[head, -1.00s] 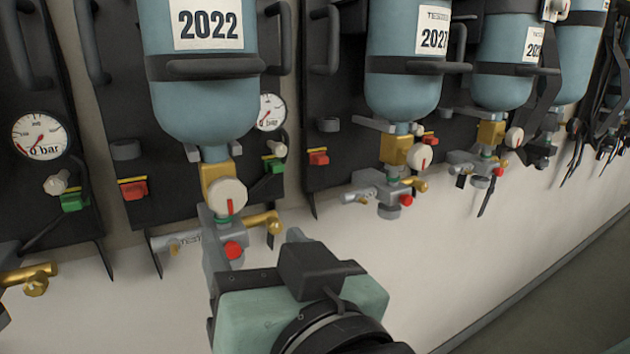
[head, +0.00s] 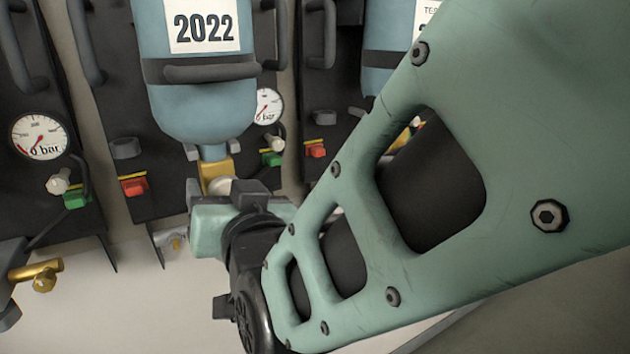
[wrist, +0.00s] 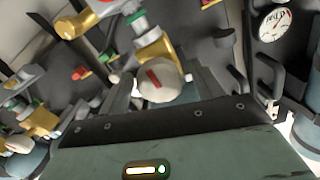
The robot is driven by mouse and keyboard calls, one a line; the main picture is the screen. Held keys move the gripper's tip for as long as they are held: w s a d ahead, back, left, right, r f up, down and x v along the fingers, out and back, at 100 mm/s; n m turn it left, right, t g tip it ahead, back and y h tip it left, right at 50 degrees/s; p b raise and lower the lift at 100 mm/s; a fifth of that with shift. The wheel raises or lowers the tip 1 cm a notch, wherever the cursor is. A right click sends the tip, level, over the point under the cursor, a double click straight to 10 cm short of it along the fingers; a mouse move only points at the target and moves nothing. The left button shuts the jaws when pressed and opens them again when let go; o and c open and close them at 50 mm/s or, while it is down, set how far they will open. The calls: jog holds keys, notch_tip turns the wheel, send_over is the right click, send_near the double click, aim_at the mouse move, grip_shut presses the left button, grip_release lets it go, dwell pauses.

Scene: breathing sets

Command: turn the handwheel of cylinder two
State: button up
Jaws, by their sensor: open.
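The blue cylinder (head: 205,110) labelled 2022 hangs above my gripper in the head view. Its handwheel (head: 220,186), a pale round knob, barely shows there above my gripper. In the wrist view the handwheel (wrist: 160,82) faces me with a red bar across it, on a brass valve (wrist: 155,50). My gripper (head: 218,196) is open, right in front of this handwheel.
A pressure gauge (head: 40,136), a red clip (head: 134,187) and a green clip (head: 272,158) sit on the dark backplates nearby. A brass fitting (head: 36,274) sticks out at lower left. My arm covers the right side of the head view.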

jog(key=c, duration=1)
jog(key=shift+n, duration=0.3)
jog(key=shift+r+n+p, duration=0.1)
jog(key=shift+n+p, duration=0.45)
jog(key=shift+n, duration=0.05)
jog(key=n+p, duration=0.2)
jog(key=n, duration=0.2)
jog(key=n+p, duration=0.2)
jog(key=n, duration=0.4)
jog(key=shift+a, duration=0.1)
jog(key=shift+s, duration=0.1)
